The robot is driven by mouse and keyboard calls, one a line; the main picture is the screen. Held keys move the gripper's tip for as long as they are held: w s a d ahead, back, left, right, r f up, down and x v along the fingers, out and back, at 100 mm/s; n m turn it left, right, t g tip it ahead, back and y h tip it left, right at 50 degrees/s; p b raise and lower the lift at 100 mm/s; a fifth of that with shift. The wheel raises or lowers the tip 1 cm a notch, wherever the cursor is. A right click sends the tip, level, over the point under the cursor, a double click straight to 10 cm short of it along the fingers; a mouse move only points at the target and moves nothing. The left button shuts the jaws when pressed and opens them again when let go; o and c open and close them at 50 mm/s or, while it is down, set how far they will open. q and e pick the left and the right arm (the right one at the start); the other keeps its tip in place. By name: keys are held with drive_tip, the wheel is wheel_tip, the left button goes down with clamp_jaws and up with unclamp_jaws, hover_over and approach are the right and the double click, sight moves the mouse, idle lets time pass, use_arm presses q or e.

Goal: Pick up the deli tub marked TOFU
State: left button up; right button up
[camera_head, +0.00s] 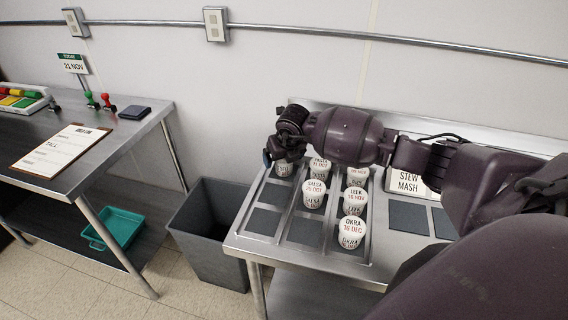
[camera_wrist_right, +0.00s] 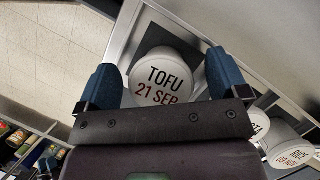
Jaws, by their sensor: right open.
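The deli tub marked TOFU (camera_wrist_right: 163,62) is white with a round lid, which reads TOFU in black and 21 SEP in red in the right wrist view. In the head view this tub (camera_head: 284,170) stands at the back left of the rack, partly hidden by my right gripper (camera_head: 276,157). My right gripper is open, with one blue finger on each side of the lid in the wrist view. I cannot tell whether the fingers touch the tub.
Close by stand tubs marked PASTA (camera_head: 320,165), SALSA (camera_head: 314,193), LEEK (camera_head: 355,198) and OKRA (camera_head: 351,232). The RICE tub (camera_wrist_right: 292,150) shows in the wrist view. A STEW MASH sign (camera_head: 409,182) is at the right. A grey bin (camera_head: 207,240) stands left of the counter.

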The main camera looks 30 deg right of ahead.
drive_tip(key=c, duration=1)
